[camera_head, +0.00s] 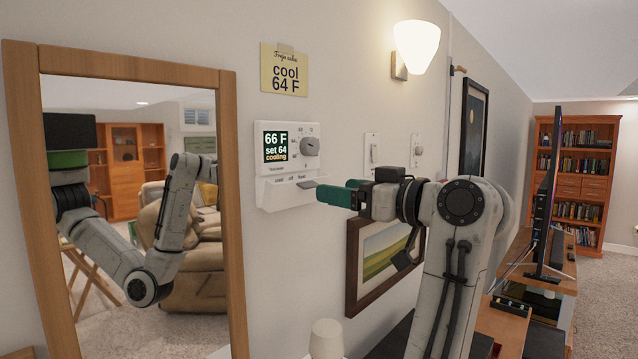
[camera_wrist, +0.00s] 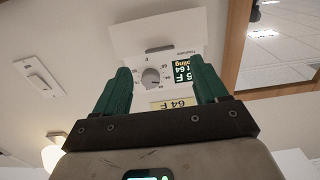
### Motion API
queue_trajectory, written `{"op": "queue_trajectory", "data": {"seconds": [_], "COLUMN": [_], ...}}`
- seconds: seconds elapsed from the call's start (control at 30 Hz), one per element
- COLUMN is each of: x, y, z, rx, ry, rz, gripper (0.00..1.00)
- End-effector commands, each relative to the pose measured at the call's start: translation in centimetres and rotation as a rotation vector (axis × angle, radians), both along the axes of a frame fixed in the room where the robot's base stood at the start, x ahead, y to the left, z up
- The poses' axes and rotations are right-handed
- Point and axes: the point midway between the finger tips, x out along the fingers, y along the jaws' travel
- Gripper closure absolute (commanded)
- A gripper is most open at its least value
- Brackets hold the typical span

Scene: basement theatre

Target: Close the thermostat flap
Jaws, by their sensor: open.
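The white thermostat (camera_head: 287,148) is on the wall right of the mirror. Its display reads 66 F, set 64, cooling, and a grey dial (camera_head: 310,146) sits beside it. The flap (camera_head: 285,197) at its lower edge is open and juts out from the wall, with "cool off heat" lettering above it. My gripper (camera_head: 335,192) is open and empty, its green fingers just right of the flap in the head view; I cannot tell whether they touch. The wrist view is upside down: the flap (camera_wrist: 155,34) lies beyond the fingertips, and the dial (camera_wrist: 151,77) shows between the fingers.
A wood-framed mirror (camera_head: 235,200) stands close at the left. A yellow note (camera_head: 285,70) reading "cool 64 F" is above the thermostat. Light switches (camera_head: 372,152), a wall lamp (camera_head: 416,48) and a framed picture (camera_head: 368,268) are near my arm. A white lampshade (camera_head: 326,338) is below.

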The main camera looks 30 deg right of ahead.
Motion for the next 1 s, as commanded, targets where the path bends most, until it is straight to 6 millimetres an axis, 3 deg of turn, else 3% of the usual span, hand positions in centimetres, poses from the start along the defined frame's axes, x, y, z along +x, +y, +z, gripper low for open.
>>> {"op": "queue_trajectory", "data": {"seconds": [0.3, 0.77, 1.0], "x": [4.7, 5.9, 5.8], "y": [1.7, 2.1, 2.1], "z": [0.1, -0.1, -0.1], "rx": [0.001, 0.0, 0.0], "ry": [0.003, 0.001, 0.001], "rz": [0.001, -0.002, -0.001], "gripper": [0.28, 0.28, 0.5]}}
